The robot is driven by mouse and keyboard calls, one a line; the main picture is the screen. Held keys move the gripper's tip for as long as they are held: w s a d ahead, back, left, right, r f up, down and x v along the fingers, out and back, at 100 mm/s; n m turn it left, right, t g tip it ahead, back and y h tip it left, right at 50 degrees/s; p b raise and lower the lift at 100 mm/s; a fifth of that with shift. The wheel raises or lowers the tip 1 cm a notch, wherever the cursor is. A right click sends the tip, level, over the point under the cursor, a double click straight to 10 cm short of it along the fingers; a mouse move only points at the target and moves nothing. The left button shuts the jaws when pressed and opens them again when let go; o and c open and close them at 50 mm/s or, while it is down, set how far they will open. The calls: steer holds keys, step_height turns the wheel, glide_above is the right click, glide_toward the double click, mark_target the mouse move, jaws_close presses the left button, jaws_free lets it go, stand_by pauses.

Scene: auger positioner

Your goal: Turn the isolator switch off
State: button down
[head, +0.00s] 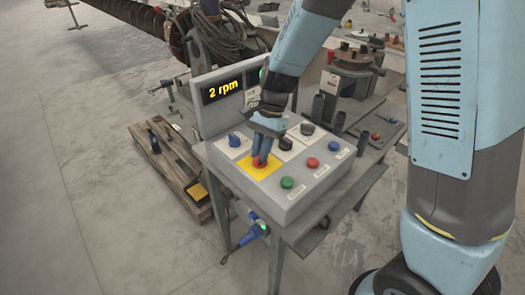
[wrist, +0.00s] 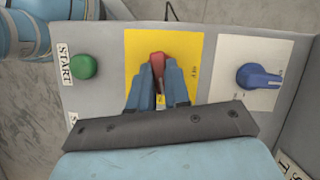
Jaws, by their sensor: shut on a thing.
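The isolator switch is a red rotary handle (wrist: 157,58) on a yellow plate (wrist: 190,42); in the head view the yellow plate (head: 268,174) is on the sloped top of a grey control box (head: 300,205). My gripper (wrist: 158,75) is over the plate with its two blue fingers on either side of the red handle, shut on it. It also shows in the head view (head: 261,158), reaching down from above. The fingers hide part of the handle. Lettering that looks like OFF stands on the plate to the right of the handle in the wrist view.
A green START button (wrist: 84,67) and a blue knob (wrist: 259,77) flank the plate. The head view shows a red button (head: 312,163), a blue button (head: 334,146) and a display (head: 222,89) reading 2 rpm. A wooden pallet (head: 178,170) lies left of the stand.

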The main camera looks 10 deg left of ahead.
steer(key=n+h, duration=0.1)
steer(key=n, duration=0.2)
steer(key=shift+a+n+g, duration=0.1)
steer(key=shift+n+g, duration=0.2)
steer(key=shift+n, duration=0.1)
steer(key=n+h, duration=0.2)
steer(key=n, duration=0.2)
steer(key=shift+a+n, duration=0.15)
steer(key=shift+n, duration=0.15)
steer(key=n+h, duration=0.1)
steer(key=n, duration=0.2)
steer(key=shift+s+h, duration=0.1)
steer(key=shift+h, duration=0.2)
steer(key=shift+a+n+t+h, duration=0.1)
steer(key=shift+n+t+h, duration=0.55)
steer(key=shift+n, duration=1.35)
steer(key=c, duration=1.1)
jaws_free()
